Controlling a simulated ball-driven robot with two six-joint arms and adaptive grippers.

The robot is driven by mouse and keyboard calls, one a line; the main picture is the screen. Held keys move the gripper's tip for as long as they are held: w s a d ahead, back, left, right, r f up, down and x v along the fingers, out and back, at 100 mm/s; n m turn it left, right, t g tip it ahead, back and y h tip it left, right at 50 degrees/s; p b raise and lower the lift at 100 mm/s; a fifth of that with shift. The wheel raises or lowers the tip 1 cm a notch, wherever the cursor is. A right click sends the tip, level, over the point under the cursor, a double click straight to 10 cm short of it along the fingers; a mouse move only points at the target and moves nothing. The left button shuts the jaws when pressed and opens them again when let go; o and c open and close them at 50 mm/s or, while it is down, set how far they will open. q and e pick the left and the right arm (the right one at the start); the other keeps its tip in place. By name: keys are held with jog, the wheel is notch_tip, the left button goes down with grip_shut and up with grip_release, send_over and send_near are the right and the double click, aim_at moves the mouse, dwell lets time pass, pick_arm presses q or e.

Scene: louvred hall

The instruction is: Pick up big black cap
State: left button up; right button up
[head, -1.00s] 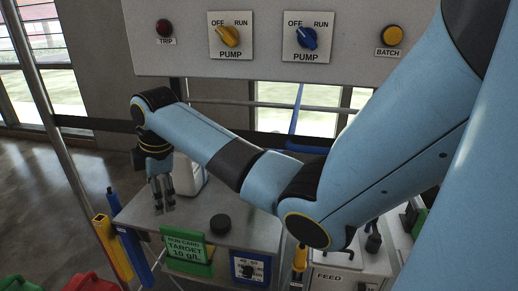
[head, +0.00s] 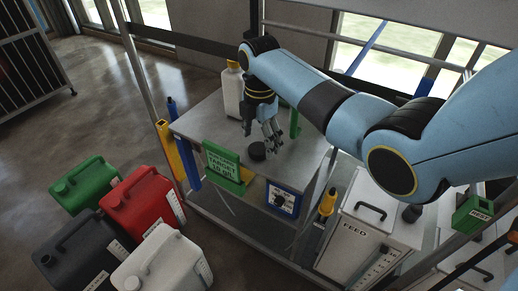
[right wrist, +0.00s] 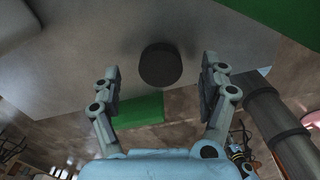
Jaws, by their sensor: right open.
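The big black cap (head: 257,151) lies flat on the grey metal bench top (head: 210,118), near its front edge. My right gripper (head: 261,138) hangs just above and behind the cap in the head view. In the right wrist view the cap (right wrist: 160,65) shows as a dark disc beyond and between the two spread fingers of my right gripper (right wrist: 160,88). The fingers are open, with nothing between them, and appear apart from the cap. My left gripper is in neither view.
A white bottle with a yellow cap (head: 233,92) stands behind the gripper. A green card holder (head: 222,163) and a blue dial box (head: 283,199) are at the bench front. Red (head: 143,203), green (head: 85,186), black and white canisters stand on the floor at left.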

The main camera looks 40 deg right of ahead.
notch_tip(320, 180, down, 2)
jog(key=shift+f, duration=0.1)
jog(key=shift+c, duration=0.3)
jog(key=c, duration=0.8)
jog(key=shift+o, duration=0.2)
